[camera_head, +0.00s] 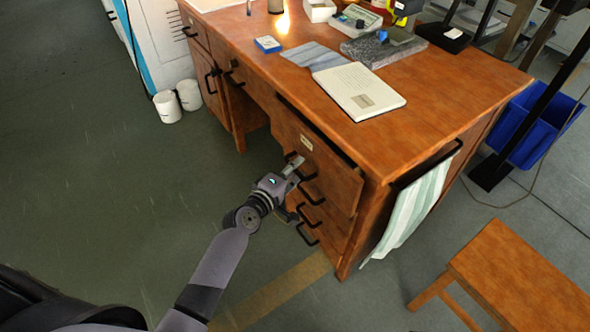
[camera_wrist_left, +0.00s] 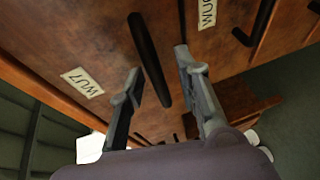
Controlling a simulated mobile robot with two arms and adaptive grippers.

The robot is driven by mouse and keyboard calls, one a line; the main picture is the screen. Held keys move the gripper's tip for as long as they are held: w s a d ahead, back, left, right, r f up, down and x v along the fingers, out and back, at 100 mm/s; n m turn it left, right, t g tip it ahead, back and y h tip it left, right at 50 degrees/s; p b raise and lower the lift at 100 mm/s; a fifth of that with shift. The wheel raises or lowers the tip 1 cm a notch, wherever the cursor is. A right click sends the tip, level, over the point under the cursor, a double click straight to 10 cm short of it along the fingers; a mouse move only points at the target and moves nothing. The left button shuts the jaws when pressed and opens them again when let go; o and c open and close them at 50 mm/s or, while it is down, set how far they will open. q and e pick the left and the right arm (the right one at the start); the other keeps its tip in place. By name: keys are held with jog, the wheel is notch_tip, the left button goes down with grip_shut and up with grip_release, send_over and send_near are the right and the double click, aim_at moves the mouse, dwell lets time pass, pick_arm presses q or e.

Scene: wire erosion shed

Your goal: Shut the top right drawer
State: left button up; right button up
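The top right drawer (camera_head: 330,172) of the wooden desk stands partly open, with a dark gap between its front and the desk top. Its front has a pale label and a black bar handle. My left gripper (camera_head: 296,186) is in front of this drawer, at its handle. In the left wrist view my left gripper (camera_wrist_left: 158,84) has its two fingers apart, with a black handle (camera_wrist_left: 150,60) in line between them. I cannot tell whether the fingers touch the handle. My right gripper is not in view.
More drawers with black handles (camera_head: 311,234) lie below. A striped towel (camera_head: 412,212) hangs on the desk's right side. A wooden stool (camera_head: 520,275) stands at the lower right. A book (camera_head: 358,90) lies on the desk top. The floor left of my arm is clear.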

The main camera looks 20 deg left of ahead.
pick_arm(q)
jog(key=shift+c, duration=0.5)
grip_shut()
jog(key=shift+w, duration=0.15)
dwell(0.4)
